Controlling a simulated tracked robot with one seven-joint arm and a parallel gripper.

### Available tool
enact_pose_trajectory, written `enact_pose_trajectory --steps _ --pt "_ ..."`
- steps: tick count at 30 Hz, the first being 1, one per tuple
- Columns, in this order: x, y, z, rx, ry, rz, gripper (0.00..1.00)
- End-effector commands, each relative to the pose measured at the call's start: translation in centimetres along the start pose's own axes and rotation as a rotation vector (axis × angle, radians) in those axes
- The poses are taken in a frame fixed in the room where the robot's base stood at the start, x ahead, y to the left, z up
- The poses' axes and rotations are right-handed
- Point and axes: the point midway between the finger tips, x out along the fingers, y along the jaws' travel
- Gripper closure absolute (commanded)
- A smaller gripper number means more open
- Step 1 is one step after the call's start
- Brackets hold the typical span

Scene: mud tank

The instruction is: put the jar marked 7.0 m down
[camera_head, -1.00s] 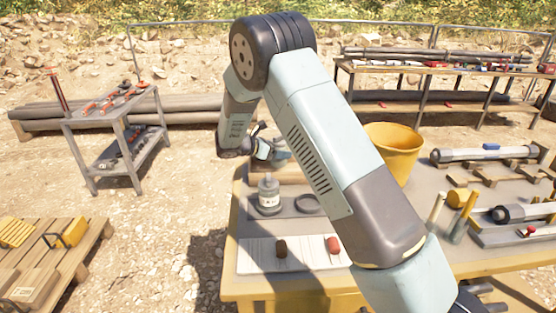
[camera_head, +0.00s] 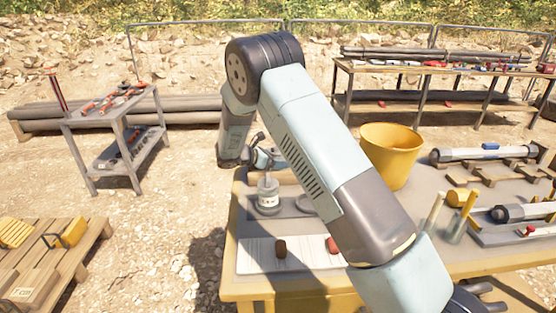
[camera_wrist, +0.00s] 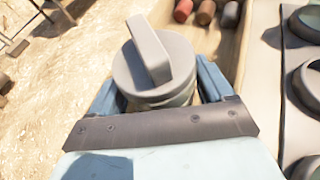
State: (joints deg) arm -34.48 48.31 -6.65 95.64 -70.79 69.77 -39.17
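In the wrist view, my gripper (camera_wrist: 160,85) has its two blue fingers on either side of a jar with a grey lid (camera_wrist: 150,62). The fingers appear closed on the jar just below the lid, which has a raised bar across it. Its marking does not show. In the head view, my gripper (camera_head: 263,158) is partly hidden by my arm, near the table's far left corner. A clear jar (camera_head: 268,199) with a pale label stands on a dark mat below it in the picture. The label is too small to read, and I cannot tell whether both views show one jar.
Dark-rimmed round rings (camera_wrist: 309,85) line the right of the wrist view; brown and reddish cylinders (camera_wrist: 205,12) lie at its top. On the table (camera_head: 255,288) are a white sheet (camera_head: 255,255) with dark and red lumps, and a yellow bucket (camera_head: 392,155). Sandy ground lies left of the table.

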Motion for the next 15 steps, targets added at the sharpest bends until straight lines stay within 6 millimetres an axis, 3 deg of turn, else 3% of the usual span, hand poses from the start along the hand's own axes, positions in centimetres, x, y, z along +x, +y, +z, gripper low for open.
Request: enact_pose_trajectory --steps 5,15 --pt "-0.04 0.01 0.02 0.000 0.000 0.000 0.02" --pt "-0.42 0.04 0.19 0.000 0.000 0.002 0.01"
